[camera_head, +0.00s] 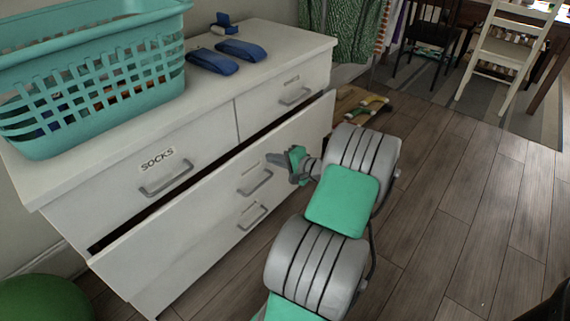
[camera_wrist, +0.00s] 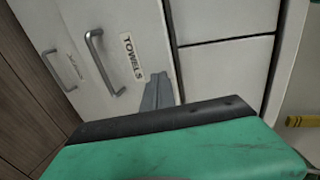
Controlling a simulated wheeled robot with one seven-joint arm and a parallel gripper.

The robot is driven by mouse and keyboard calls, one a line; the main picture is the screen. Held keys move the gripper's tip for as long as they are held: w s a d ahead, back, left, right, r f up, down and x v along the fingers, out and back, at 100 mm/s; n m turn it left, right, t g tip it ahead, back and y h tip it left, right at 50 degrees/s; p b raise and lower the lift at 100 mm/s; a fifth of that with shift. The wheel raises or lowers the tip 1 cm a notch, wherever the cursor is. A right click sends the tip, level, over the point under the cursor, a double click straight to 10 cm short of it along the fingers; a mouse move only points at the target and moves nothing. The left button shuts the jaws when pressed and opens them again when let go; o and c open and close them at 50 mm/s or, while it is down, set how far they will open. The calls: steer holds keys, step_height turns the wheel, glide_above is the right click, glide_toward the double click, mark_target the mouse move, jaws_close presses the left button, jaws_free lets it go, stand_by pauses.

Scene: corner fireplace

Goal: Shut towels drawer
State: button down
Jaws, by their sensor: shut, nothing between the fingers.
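The towels drawer (camera_head: 190,218) is the wide white drawer below the top row, and it stands pulled out from the dresser. Its "TOWELS" label (camera_wrist: 132,57) and grey bar handle (camera_wrist: 100,63) show clearly in the wrist view, and the handle also shows in the head view (camera_head: 257,183). My gripper (camera_head: 279,160) is shut and empty, in front of the drawer's face by the label and handle. Its grey fingers (camera_wrist: 158,95) point at the drawer front beside the label. I cannot tell whether they touch it.
The white dresser (camera_head: 285,45) carries a teal laundry basket (camera_head: 110,85) and blue objects (camera_head: 241,49). The socks drawer (camera_head: 120,180) above looks shut. Another handle (camera_head: 252,216) sits below. Toys (camera_head: 365,108) lie beyond the dresser. Wooden floor at right (camera_head: 460,190) is clear.

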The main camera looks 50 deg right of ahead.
mark_target(250, 146)
steer(key=x, duration=0.1)
steer(key=b+x, duration=0.1)
steer(key=x, duration=0.2)
steer(key=shift+w+r, duration=0.2)
steer(key=shift+w, duration=0.3)
steer(key=shift+w+r, duration=0.15)
steer(key=shift+w, duration=0.4)
steer(key=w, duration=0.4)
steer(key=shift+w, duration=0.1)
steer(key=shift+w+r, duration=0.15)
steer(key=shift+w, duration=0.1)
